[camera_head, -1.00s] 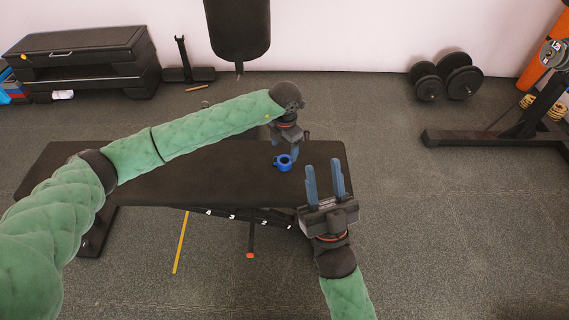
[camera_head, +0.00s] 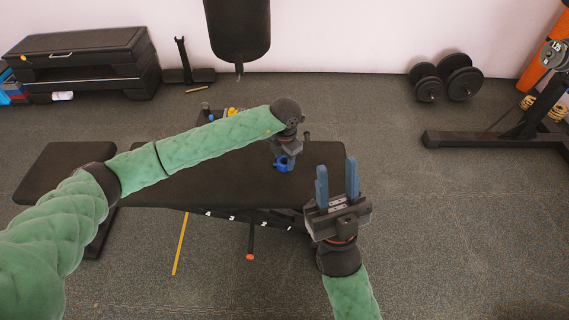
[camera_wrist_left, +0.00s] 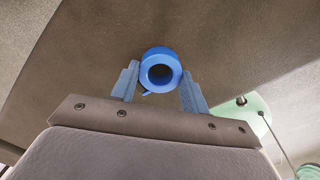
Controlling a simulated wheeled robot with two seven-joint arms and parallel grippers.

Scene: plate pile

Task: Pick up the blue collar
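The blue collar (camera_head: 284,164), a small ring with a hole through its middle, is on the black bench (camera_head: 215,180) near its right end. In the left wrist view the collar (camera_wrist_left: 161,71) shows between the two blue fingertips of my left gripper (camera_wrist_left: 160,78), with a small tab at its lower left. The fingers stand apart on either side with narrow gaps, so the gripper looks open around it. In the head view my left gripper (camera_head: 287,155) points down over the collar and partly hides it. My right gripper (camera_head: 337,178) is open and empty, fingers up, in front of the bench's right end.
Yellow items (camera_head: 231,111) show behind my left arm at the bench's far side. Dumbbells (camera_head: 445,77) lie on the floor at the back right. A black box bench (camera_head: 80,65) stands at the back left.

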